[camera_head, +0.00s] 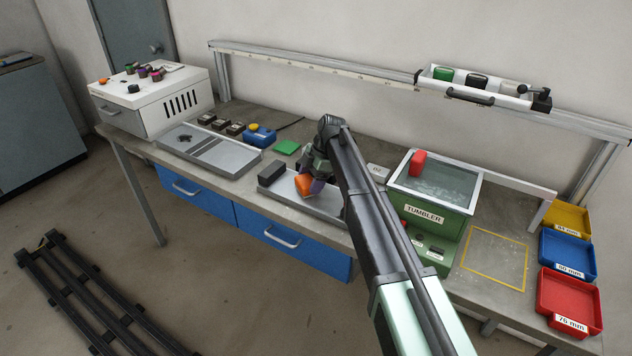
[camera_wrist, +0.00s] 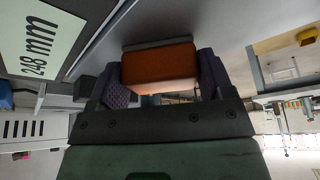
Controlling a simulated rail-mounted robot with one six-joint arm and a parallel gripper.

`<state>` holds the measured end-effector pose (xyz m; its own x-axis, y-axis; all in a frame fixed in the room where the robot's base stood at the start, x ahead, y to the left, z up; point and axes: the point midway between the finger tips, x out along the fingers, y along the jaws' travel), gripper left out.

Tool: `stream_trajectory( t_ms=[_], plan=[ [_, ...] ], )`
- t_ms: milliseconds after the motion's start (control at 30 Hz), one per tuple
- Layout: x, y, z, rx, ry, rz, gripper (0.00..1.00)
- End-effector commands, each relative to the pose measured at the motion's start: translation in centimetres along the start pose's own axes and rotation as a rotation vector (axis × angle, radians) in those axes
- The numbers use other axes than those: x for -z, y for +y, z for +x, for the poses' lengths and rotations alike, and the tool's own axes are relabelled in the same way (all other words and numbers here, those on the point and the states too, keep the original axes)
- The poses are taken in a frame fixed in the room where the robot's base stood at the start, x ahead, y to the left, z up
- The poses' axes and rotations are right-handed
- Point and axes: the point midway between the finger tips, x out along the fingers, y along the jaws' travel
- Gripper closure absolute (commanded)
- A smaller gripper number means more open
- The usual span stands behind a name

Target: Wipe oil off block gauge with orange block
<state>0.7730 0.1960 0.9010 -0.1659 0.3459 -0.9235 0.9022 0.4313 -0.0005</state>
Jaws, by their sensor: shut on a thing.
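My gripper (camera_head: 311,182) hangs over the shallow grey tray (camera_head: 328,211) at the middle of the bench. Its purple-padded fingers are shut on the orange block (camera_head: 303,186). In the wrist view the orange block (camera_wrist: 160,66) fills the gap between both fingers. A thin grey edge shows just past the block there, and I cannot tell whether they touch. A dark grey block (camera_head: 271,173) sits at the tray's left end, left of my gripper. I cannot make out which thing is the block gauge, nor any oil. My arm hides part of the tray.
The green tumbler (camera_head: 436,195) stands right of the tray, with a red piece (camera_head: 417,163) at its rim. Yellow, blue and red bins (camera_head: 568,301) line the right end. A green pad (camera_head: 287,147) lies behind the tray. A "248 mm" label (camera_wrist: 41,44) shows in the wrist view.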

Motion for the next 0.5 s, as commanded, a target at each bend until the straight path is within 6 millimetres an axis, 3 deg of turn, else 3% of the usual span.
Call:
stream_trajectory(
  t_ms=[200, 500],
  plan=[
    [1.3, 2.2, 0.4, -0.001, 0.000, -0.002, 0.60],
    [1.5, 2.2, 0.4, -0.001, 0.000, -0.001, 0.60]
  ],
)
